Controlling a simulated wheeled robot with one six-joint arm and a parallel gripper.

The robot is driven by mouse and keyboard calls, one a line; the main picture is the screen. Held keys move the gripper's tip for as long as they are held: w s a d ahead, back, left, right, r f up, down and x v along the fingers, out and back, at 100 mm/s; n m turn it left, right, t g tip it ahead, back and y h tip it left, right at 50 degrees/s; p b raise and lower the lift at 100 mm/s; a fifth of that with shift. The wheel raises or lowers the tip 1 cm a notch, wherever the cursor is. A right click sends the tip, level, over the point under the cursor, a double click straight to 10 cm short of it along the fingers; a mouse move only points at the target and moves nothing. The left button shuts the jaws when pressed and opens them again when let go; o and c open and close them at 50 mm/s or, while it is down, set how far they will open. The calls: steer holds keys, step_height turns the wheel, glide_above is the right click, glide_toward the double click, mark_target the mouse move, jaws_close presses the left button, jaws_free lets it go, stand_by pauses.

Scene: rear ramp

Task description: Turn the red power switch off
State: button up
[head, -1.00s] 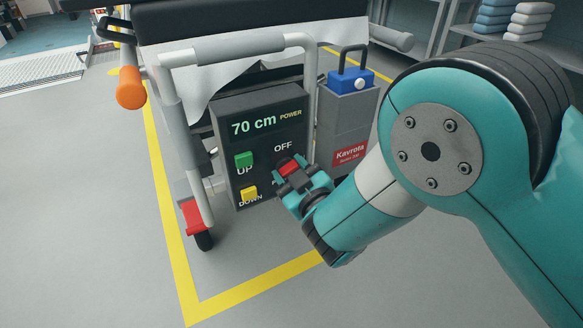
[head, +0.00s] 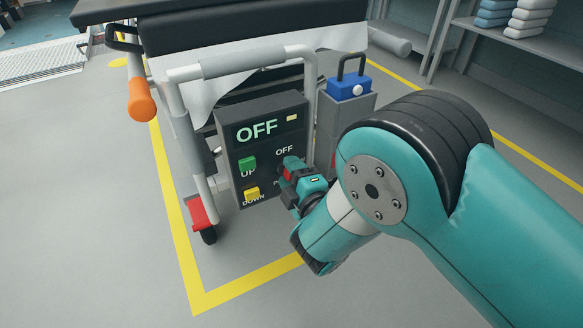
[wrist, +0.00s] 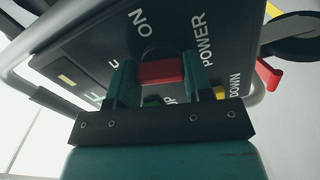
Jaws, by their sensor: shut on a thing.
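The dark control box (head: 270,115) hangs on the white frame of the stretcher, and its display (head: 257,130) reads "OFF". The red power switch (wrist: 161,72) sits between the two fingers of my gripper (wrist: 158,82) in the wrist view, and the fingers are shut on it. In the head view my gripper (head: 290,172) is at the lower right of the box face, below the "OFF" label, and covers most of the switch. A green UP button (head: 247,164) and a yellow DOWN button (head: 252,194) are to its left.
A grey box with a blue unit (head: 349,87) on top stands right of the control box. An orange handle (head: 142,103) and a red caster pedal (head: 202,213) are on the left. The grey floor in front is clear, with yellow lines (head: 240,284).

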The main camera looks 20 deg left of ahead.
steer(key=shift+s+a+n+p, duration=0.15)
steer(key=shift+n+p, duration=0.5)
steer(key=shift+n, duration=0.65)
steer(key=o, duration=0.9)
